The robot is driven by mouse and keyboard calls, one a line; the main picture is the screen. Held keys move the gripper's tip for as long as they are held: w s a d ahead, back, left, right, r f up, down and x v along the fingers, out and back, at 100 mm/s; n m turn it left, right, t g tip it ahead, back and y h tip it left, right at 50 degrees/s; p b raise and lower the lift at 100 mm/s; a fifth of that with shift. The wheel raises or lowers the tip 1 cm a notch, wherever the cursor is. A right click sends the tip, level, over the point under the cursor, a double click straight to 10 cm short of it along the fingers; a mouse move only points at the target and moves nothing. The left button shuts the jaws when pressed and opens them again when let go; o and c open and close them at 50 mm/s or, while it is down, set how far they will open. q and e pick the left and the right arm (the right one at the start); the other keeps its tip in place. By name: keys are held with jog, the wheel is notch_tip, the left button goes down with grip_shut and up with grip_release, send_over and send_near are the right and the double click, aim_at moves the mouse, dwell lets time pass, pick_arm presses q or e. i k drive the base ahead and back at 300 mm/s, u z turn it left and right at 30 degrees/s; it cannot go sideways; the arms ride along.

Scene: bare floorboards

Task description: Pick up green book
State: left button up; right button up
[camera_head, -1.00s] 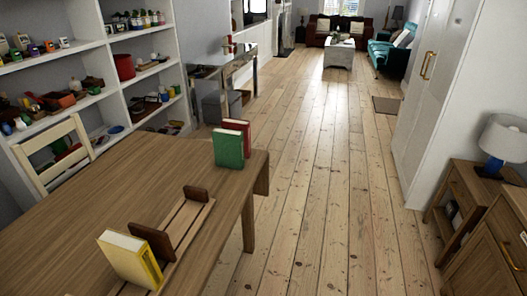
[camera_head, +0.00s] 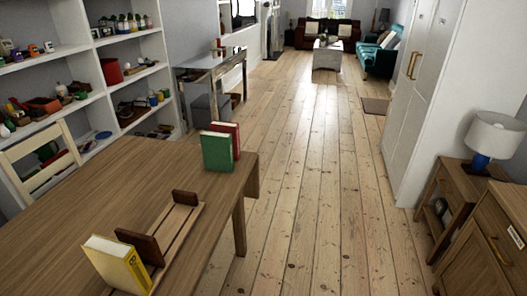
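The green book (camera_head: 217,152) stands upright near the far right corner of the wooden table (camera_head: 75,215). A red book (camera_head: 232,133) stands just behind it, partly hidden by it. A yellow book (camera_head: 118,264) stands at the near end of a wooden book rack (camera_head: 178,233) on the same table. The rack has two dark brown end pieces, and the space between them is empty. Neither of my grippers shows in the head view.
A pale chair (camera_head: 40,165) stands at the table's far left side, before white shelves (camera_head: 95,50) full of small items. A cabinet with a lamp (camera_head: 492,140) is at the right. Open floorboards (camera_head: 305,200) lie right of the table.

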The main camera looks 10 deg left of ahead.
aim_at(216, 148)
jog(key=z, duration=0.15)
jog(key=i, duration=2.1)
jog(key=u, duration=2.25)
